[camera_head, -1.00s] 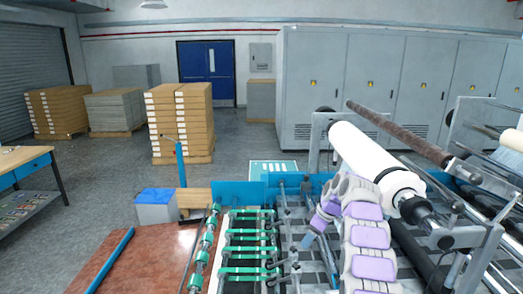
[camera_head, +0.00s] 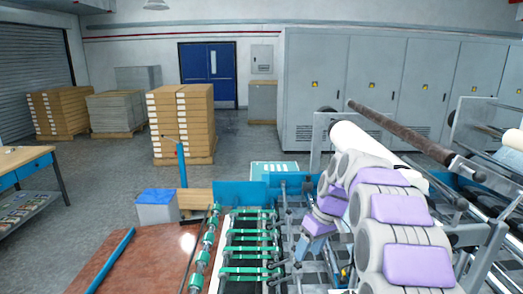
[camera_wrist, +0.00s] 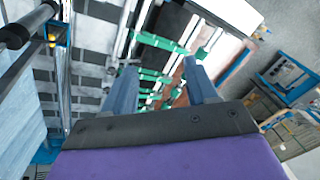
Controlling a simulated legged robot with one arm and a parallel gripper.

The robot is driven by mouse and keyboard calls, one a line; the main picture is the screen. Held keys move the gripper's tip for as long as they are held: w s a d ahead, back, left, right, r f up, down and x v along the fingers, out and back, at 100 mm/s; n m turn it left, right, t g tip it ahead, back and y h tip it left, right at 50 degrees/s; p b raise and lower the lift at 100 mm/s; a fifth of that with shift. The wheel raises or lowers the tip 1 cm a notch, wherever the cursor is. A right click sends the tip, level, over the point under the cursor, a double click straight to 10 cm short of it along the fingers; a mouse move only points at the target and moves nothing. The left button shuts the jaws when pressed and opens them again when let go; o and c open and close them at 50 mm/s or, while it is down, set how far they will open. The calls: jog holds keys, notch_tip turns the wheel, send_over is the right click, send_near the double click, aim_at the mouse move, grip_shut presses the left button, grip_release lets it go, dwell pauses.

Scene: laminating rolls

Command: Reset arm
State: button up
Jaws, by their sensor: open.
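My arm's white and purple links rise on the right of the head view. My gripper (camera_head: 306,248) hangs at the end of the arm, over the machine bed. In the wrist view my gripper (camera_wrist: 163,82) shows two blue-grey fingers spread apart with nothing between them. Behind the fingers is the machine's row of green rollers (camera_wrist: 158,76). The same green rollers (camera_head: 247,243) lie just left of my gripper in the head view.
A dark bare shaft (camera_head: 395,130) runs above the white roll. Grey cabinets (camera_head: 365,80) line the back wall. Stacked boxes (camera_head: 182,120) stand on pallets at the left, with a workbench (camera_head: 28,158) at the far left. The floor between them is clear.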

jog(key=s+f+m+g+h+b, duration=0.1)
jog(key=s+f+m, duration=0.2)
jog(key=s, duration=1.8)
jog(key=s+f+m+h+b, duration=0.1)
jog(key=s+f+m+h, duration=0.1)
jog(key=s, duration=1.9)
jog(key=shift+s+d+f+m+g, duration=0.15)
jog(key=shift+d+f+m+g, duration=0.4)
jog(key=shift+m, duration=0.45)
